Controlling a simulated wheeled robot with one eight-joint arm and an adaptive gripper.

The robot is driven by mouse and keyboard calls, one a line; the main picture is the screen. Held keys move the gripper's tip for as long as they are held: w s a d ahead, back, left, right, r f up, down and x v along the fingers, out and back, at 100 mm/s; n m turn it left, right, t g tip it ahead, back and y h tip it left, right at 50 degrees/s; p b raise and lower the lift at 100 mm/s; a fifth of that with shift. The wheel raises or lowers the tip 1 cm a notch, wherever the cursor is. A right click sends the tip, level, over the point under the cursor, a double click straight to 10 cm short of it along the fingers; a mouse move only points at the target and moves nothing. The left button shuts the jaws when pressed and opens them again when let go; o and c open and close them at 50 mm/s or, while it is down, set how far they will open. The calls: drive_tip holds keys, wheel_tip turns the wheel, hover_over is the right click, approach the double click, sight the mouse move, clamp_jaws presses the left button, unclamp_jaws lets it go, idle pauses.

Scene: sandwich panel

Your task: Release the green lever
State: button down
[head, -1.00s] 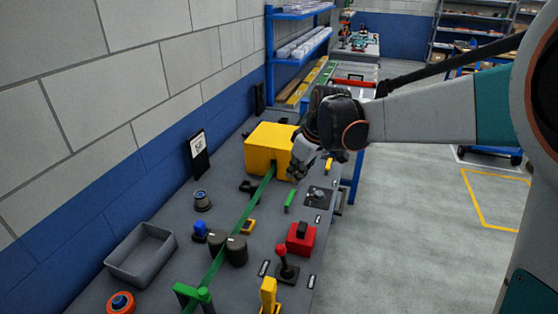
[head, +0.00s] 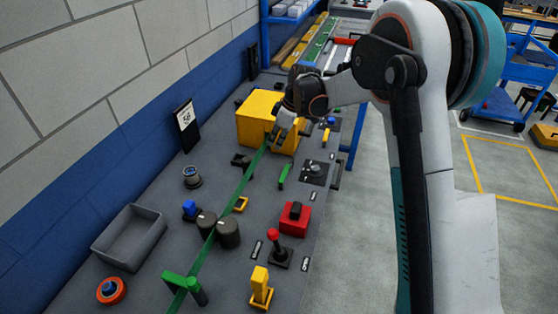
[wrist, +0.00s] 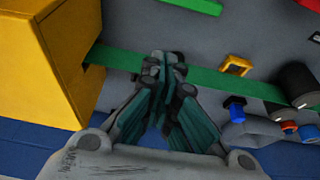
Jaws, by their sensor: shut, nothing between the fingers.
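A short green lever (head: 284,174) stands on the grey bench, to the right of the green strap, in the head view. A green piece at the top edge of the wrist view (wrist: 196,5) appears to be the same lever, partly cut off. A larger green bar-like handle (head: 180,281) is at the near end of the bench. My gripper (head: 276,138) is by the right front of the yellow box (head: 258,120). In the wrist view, its closed fingertips (wrist: 168,62) overlap the green strap (wrist: 215,81); I cannot tell whether they touch it. It holds nothing.
Two dark cylinders (head: 228,232) flank the strap. A red block (head: 294,217), a red-knobbed joystick (head: 279,250) and a yellow switch (head: 261,285) stand near the bench's right edge. A grey bin (head: 130,237) is at left. Open floor lies to the right.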

sight(284, 177)
drive_tip(key=b+x, duration=0.3)
drive_tip(key=x, duration=0.7)
drive_tip(key=shift+f, duration=0.25)
drive_tip(key=d, duration=0.1)
drive_tip(key=s+d+b, duration=0.1)
drive_tip(key=d, duration=0.1)
drive_tip(key=shift+s+d+r, duration=0.2)
drive_tip(key=shift+d, duration=0.2)
